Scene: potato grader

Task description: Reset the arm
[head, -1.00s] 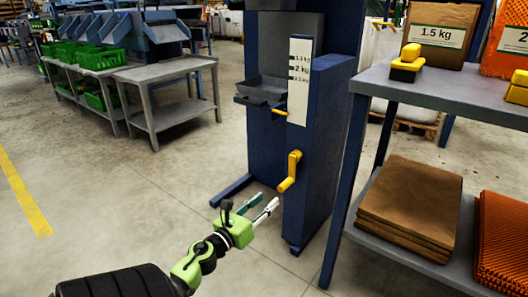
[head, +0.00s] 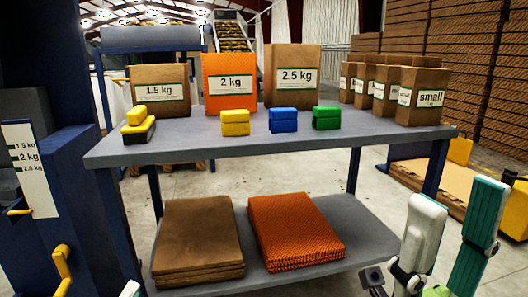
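My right gripper (head: 457,200) is at the lower right of the head view. Its white finger and teal finger stand up with a clear gap between them, and nothing is held. It is in front of the right end of the grey table (head: 290,146). My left gripper (head: 131,289) shows only as a white fingertip at the bottom edge, left of centre. The rest of it and its arm are out of view, so its opening is hidden.
The blue machine (head: 70,190) with a weight scale and yellow crank (head: 62,265) stands at left. The table carries paper sacks and coloured blocks. Its lower shelf (head: 325,245) holds brown sacks (head: 198,240) and orange nets (head: 293,232).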

